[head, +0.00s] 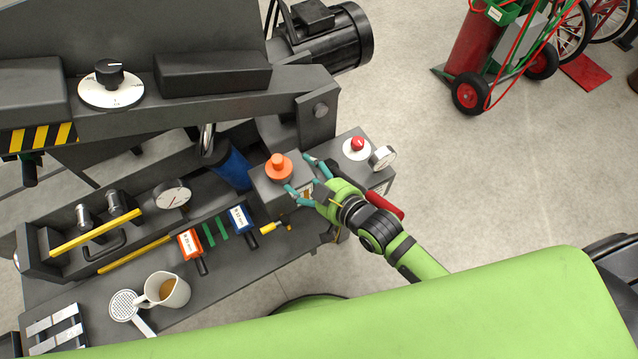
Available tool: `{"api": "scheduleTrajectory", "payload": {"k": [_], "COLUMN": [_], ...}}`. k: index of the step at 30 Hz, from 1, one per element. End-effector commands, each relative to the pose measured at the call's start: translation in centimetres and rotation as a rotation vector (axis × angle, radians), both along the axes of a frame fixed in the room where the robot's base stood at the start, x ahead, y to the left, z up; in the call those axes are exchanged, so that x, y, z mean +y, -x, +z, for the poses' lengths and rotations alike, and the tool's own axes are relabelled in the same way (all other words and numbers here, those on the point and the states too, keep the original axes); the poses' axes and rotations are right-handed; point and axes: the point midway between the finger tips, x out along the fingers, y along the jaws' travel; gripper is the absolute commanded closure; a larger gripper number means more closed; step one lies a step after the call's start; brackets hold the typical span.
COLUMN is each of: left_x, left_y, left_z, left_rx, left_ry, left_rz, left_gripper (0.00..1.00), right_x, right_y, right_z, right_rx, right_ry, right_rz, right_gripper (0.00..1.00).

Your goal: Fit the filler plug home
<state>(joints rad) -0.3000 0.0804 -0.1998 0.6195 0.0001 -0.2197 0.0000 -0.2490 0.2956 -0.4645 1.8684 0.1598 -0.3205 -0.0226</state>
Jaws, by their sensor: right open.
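The orange filler plug (279,166) is a round disc with a raised knob. It stands on top of the dark grey box (262,190) at the right end of the machine; whether it sits flush or proud cannot be told. My right gripper (299,173) is open, with its teal fingers just to the right of the plug. One fingertip is near the plug's front right side and the other is behind it to the right. No grip on the plug is visible. My left gripper is not in view.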

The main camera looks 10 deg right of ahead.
Motion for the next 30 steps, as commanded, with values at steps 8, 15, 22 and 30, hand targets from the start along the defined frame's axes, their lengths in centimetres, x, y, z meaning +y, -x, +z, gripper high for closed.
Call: {"api": "scheduleTrajectory", "payload": {"k": [8,15,22,30], "left_x": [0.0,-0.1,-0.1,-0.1], "left_y": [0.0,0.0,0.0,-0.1], "left_z": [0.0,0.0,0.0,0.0], "left_rx": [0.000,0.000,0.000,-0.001], "left_ry": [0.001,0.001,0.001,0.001], "left_rz": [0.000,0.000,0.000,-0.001], "left_gripper": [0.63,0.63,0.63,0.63], "right_x": [-1.9,-2.2,-2.2,-2.2], "right_y": [3.4,3.9,3.8,3.8], "right_z": [1.5,1.8,1.8,1.7], "right_rx": [0.001,0.001,0.001,0.001], "right_ry": [0.000,0.001,0.001,0.000], "right_rz": [0.001,0.000,0.000,0.001], "right_gripper": [0.26,0.26,0.26,0.26]}}
